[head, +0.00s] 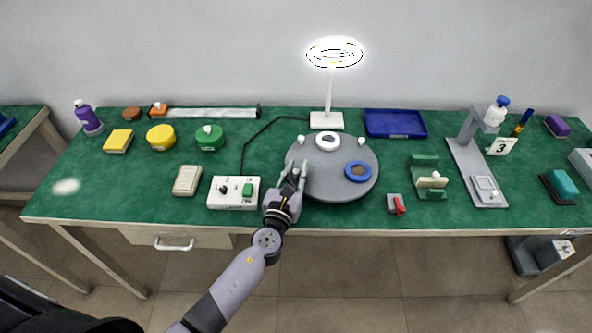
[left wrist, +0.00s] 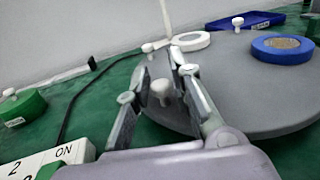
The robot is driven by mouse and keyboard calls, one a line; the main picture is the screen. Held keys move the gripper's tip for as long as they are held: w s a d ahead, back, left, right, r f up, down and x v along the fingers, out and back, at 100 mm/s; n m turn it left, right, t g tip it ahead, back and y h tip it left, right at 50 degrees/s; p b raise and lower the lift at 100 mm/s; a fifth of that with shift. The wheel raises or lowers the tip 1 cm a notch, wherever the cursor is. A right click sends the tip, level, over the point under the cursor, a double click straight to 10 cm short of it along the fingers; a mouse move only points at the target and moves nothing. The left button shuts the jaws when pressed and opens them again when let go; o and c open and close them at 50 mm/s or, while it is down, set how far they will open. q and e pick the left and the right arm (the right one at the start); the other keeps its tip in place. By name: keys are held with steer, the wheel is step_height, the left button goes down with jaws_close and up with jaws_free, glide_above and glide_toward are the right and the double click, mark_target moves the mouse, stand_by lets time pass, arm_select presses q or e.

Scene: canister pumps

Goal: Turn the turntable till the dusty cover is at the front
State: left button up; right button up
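The round grey turntable (head: 325,184) lies on the green bench top, with small white knobs around its edge. A white ring-shaped cover (head: 327,134) sits at its back, and a blue ring-shaped cover (head: 349,172) with a brownish-grey middle sits at its right front. That middle looks dusty in the left wrist view, where the blue cover (left wrist: 258,48) shows at the right. My left gripper (head: 296,171) is at the turntable's left edge, fingers apart on either side of a white knob (left wrist: 160,88). Gaps show between finger and knob. My right gripper is out of view.
A switch box (head: 216,199) stands close left of my left gripper, with a black cable behind. A lamp (head: 326,121) and blue tray (head: 395,124) are behind the turntable. A red-handled clamp (head: 399,207) and green stand (head: 425,181) are to its right.

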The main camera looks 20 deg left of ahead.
arm_select(q)
jaws_close()
stand_by(0.4)
steer(key=shift+w+a+m+h+b, duration=0.2)
steer(key=shift+w+a+m+h, duration=0.15)
steer(key=shift+h, duration=0.3)
steer(key=shift+w+a+m+h+b, duration=0.2)
steer(key=shift+m+h, duration=0.25)
steer(key=shift+h, duration=0.2)
steer(key=shift+o, duration=2.3)
jaws_free()
